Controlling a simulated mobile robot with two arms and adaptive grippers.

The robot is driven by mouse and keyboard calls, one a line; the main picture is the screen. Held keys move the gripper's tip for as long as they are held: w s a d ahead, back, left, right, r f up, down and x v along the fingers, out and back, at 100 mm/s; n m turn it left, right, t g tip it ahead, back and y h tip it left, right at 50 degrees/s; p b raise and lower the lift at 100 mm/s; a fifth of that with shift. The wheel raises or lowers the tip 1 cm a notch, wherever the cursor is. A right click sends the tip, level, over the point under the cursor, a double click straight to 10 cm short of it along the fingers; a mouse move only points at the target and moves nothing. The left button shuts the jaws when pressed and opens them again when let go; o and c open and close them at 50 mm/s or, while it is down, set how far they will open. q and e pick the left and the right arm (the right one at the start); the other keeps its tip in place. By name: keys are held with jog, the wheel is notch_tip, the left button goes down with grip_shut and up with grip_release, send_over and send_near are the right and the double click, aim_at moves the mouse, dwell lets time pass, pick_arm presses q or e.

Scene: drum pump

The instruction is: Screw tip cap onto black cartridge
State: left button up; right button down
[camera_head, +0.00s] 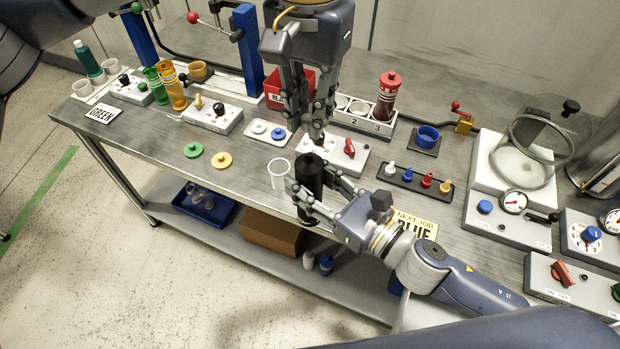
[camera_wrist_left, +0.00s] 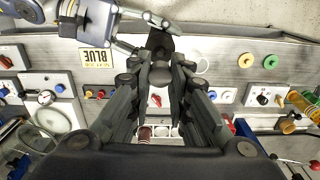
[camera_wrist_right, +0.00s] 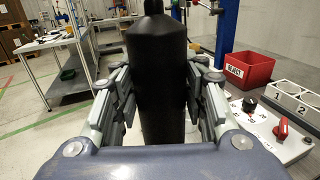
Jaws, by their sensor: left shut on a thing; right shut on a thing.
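The black cartridge (camera_head: 309,176) stands upright near the table's front edge. My right gripper (camera_head: 310,195) is shut around its body; in the right wrist view the cartridge (camera_wrist_right: 157,85) fills the space between the fingers, with its top narrowing at the frame's upper edge. My left gripper (camera_head: 317,132) points down just above the cartridge, its fingers closed together. In the left wrist view a dark round piece (camera_wrist_left: 160,75) shows between the left fingertips, in line with the cartridge (camera_wrist_left: 160,42). I cannot tell whether it is the tip cap or whether it touches the cartridge.
A black rack (camera_head: 415,184) with several coloured tips lies to the right. A white box with a red knob (camera_head: 349,148) is behind. Green (camera_head: 193,150) and yellow (camera_head: 221,160) discs lie left, with bare table around them.

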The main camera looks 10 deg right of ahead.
aim_at(309, 154)
pick_arm(q)
jog(key=shift+f, duration=0.15)
jog(key=shift+f, duration=1.9)
jog(key=shift+f, duration=0.9)
jog(key=shift+f, duration=0.55)
jog(key=m, duration=0.6)
jog(key=shift+m, duration=0.4)
jog(key=o, duration=0.7)
